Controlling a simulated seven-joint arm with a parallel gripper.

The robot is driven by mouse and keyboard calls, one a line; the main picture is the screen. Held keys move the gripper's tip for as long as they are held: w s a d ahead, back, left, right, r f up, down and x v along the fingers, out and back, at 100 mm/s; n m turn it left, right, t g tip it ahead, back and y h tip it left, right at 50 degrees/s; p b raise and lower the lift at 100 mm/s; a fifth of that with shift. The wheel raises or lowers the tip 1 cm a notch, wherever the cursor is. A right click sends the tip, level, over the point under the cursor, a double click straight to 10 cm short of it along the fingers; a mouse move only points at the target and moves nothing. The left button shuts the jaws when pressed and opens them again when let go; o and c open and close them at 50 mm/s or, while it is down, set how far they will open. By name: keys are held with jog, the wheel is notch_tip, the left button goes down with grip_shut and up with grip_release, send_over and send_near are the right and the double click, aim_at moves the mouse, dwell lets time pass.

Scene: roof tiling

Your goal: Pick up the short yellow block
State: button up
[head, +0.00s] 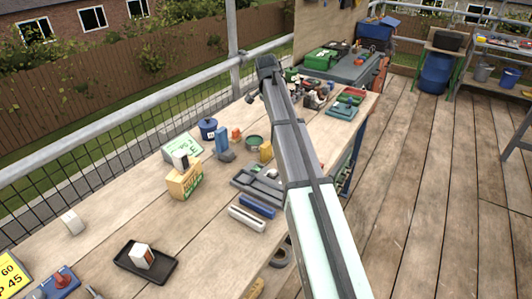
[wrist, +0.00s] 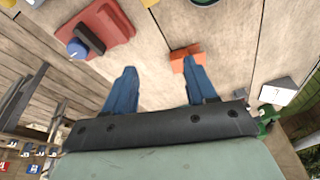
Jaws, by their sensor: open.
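A small upright yellow block (head: 265,151) stands on the wooden workbench in the head view, near the middle and just left of my arm. A larger yellow box (head: 184,180) with a white piece on top stands further left. In the wrist view my gripper (wrist: 160,68) is open, its two blue fingers apart with only bare wood seen between them. An orange block (wrist: 186,56) lies by the right fingertip. I cannot clearly make out the short yellow block in the wrist view. In the head view my arm hides the gripper's fingers.
A grey tray (head: 244,183) and a blue bar (head: 257,207) lie near the yellow block. A blue block (head: 223,146) and a green round tin (head: 254,142) stand close by. In the wrist view a red part (wrist: 108,22) with a blue knob lies at upper left.

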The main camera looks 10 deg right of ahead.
jog(key=n+g+y, duration=0.1)
jog(key=n+y, duration=0.1)
send_over(266, 144)
jog(key=n, duration=0.1)
jog(key=shift+g, duration=0.4)
notch_tip(266, 144, down, 14)
jog(key=shift+s+f, duration=0.1)
jog(key=shift+f, duration=0.05)
jog(key=shift+c, duration=0.4)
jog(key=c, duration=1)
jog(key=shift+o, duration=0.2)
